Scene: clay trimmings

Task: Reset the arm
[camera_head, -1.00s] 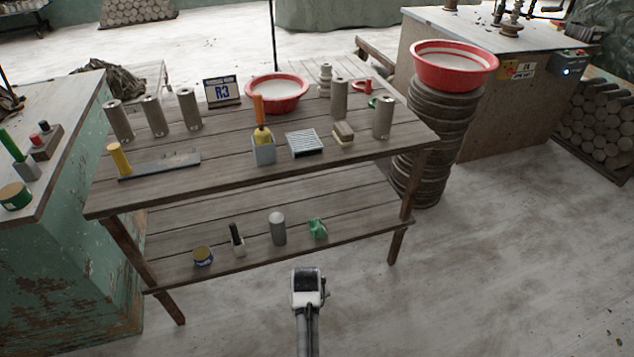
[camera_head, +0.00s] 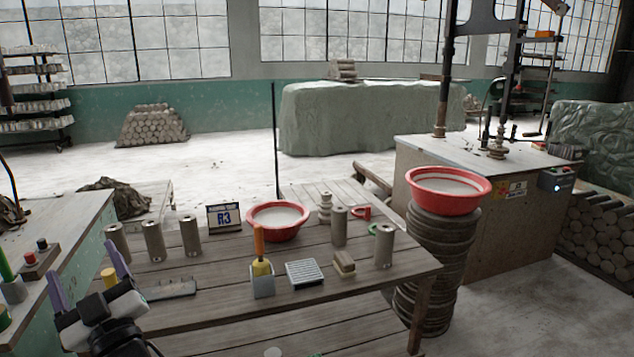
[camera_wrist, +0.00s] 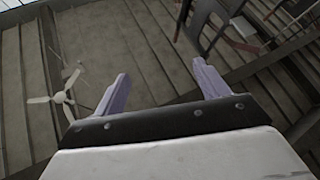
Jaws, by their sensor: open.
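My gripper (camera_head: 88,276) is raised at the lower left of the head view, in front of the wooden table's left end. Its two purple fingers are spread apart and point upward, with nothing between them. In the wrist view my gripper (camera_wrist: 160,84) is also open and empty. Behind it there are ceiling beams and a white ceiling fan (camera_wrist: 58,97), so the wrist faces up. My gripper hides part of the table's left front edge. The yellow cylinder (camera_head: 109,277) shows just beyond the right finger.
The wooden table (camera_head: 215,311) holds grey clay cylinders (camera_head: 190,235), an R3 sign (camera_head: 224,217), a red basin (camera_head: 277,234) and a yellow-handled tool in a grey holder (camera_head: 263,286). A green side bench (camera_head: 84,232) stands left. Another red basin (camera_head: 448,203) tops a stack at right.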

